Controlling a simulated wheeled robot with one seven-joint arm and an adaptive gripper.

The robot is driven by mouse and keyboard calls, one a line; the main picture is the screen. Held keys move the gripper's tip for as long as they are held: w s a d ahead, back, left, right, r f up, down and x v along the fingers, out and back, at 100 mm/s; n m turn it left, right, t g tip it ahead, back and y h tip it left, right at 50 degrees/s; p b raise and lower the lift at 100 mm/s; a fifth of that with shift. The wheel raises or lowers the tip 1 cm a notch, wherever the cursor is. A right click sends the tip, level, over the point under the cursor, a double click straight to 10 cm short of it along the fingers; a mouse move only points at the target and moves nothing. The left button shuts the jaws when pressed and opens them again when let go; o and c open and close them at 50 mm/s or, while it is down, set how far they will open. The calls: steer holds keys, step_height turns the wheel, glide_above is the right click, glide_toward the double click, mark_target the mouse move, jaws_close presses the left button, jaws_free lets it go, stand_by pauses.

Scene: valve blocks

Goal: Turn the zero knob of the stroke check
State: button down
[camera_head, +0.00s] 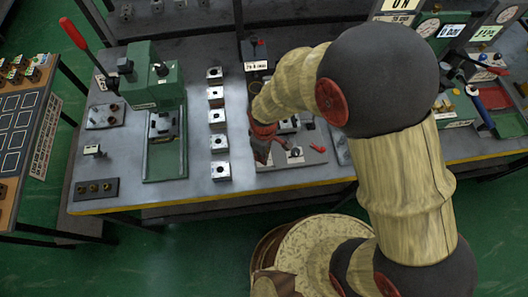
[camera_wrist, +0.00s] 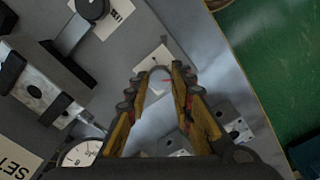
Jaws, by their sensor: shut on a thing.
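The zero knob (camera_wrist: 158,74) is a small grey round piece with a red mark, on a white plate (camera_wrist: 151,56) in the wrist view. My gripper (camera_wrist: 157,84) has its two yellow fingers on either side of the knob, shut on it. The stroke check's grey base plate (camera_head: 315,155) lies on the bench in the head view, with my gripper (camera_head: 262,150) low over its left part. My gripper and arm hide the knob and part of the fixture there.
A column of several metal valve blocks (camera_head: 216,117) stands just left of the fixture. A green press (camera_head: 158,90) with a red-tipped lever stands farther left. The bench's front edge (camera_head: 200,200) is yellow.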

steer(key=shift+m, duration=0.3)
steer(key=c, duration=1.6)
jaws_free()
steer(key=shift+o, duration=0.3)
step_height(320, 180, up, 12)
